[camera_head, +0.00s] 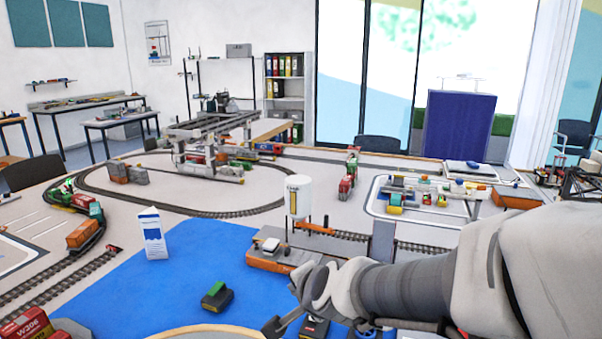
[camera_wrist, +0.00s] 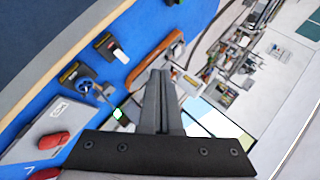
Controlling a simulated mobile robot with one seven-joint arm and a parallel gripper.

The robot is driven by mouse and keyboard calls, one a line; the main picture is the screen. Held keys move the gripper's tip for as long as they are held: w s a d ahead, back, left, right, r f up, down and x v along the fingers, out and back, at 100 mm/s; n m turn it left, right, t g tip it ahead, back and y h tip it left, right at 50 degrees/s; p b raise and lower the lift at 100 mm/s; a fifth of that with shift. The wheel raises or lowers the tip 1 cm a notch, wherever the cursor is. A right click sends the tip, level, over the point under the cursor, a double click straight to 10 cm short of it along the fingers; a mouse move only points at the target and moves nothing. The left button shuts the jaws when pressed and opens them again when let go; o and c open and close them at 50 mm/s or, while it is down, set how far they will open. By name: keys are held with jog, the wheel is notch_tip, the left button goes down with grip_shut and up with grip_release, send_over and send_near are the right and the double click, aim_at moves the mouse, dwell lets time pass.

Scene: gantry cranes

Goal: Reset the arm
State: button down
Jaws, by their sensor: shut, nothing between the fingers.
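My arm reaches in from the right in the head view, low over the table's near side. Below the fingers in the wrist view lie the blue mat (camera_wrist: 75,45) and an orange vehicle or block (camera_wrist: 155,58). The gripper touches nothing that I can make out.
A white carton (camera_head: 151,235) stands on the mat near a black and green block (camera_head: 216,296). A white cylinder (camera_head: 298,196) stands behind an orange and grey model (camera_head: 270,258). A gantry crane (camera_head: 207,140) spans the oval track.

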jog(key=s+d+r+n+g+h+p, duration=0.1)
jog(key=s+d+r+n+g+p, duration=0.1)
jog(key=s+d+r+n, duration=0.2)
jog(key=s+d+r+n+g+h+p, duration=0.2)
jog(key=s+d+r+n, duration=0.3)
jog(key=s+d, duration=0.6)
jog(key=s+n, duration=0.1)
jog(key=s, duration=0.2)
jog(key=shift+s+r+p, duration=0.3)
jog(key=shift+s+p, duration=0.05)
